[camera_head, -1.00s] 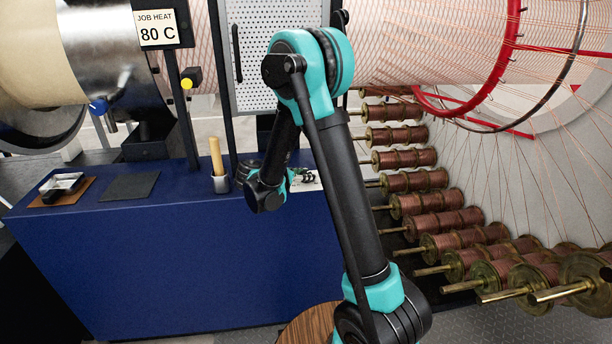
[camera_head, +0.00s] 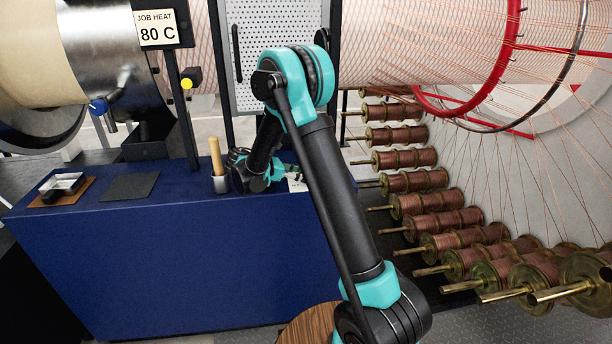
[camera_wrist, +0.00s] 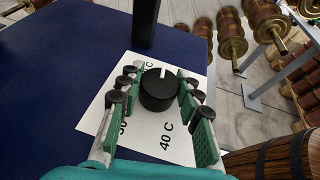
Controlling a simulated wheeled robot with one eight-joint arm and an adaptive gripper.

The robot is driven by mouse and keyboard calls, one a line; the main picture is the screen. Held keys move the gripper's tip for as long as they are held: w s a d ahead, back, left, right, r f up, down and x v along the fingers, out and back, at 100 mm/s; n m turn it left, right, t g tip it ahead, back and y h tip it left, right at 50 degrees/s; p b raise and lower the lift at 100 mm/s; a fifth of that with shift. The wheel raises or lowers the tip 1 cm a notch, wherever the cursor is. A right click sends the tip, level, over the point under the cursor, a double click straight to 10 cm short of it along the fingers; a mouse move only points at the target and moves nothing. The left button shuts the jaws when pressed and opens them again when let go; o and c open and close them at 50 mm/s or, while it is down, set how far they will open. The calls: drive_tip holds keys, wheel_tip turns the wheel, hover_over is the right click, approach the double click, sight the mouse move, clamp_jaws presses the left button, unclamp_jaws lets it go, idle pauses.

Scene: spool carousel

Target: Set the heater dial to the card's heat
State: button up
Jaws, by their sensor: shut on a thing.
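The card (camera_head: 158,28) at the upper left of the head view reads "JOB HEAT 80 C". In the wrist view the heater dial is a round black knob (camera_wrist: 158,92) with a white mark on its top, pointing to the picture's top. It sits on a white plate (camera_wrist: 183,148) with printed heats. "40 C" reads clearly at the lower right; a label at the lower left is partly covered by a finger, and one above the dial is mostly hidden. My gripper (camera_wrist: 160,84) is shut on the dial, with its green fingers on either side.
A dark post (camera_wrist: 146,25) rises just beyond the dial. Copper spools (camera_head: 435,222) line the right.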

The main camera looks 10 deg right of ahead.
drive_tip(key=shift+m+g, duration=0.5)
drive_tip(key=shift+g, duration=0.1)
drive_tip(key=o, duration=1.2)
wheel_tip(320, 180, up, 10)
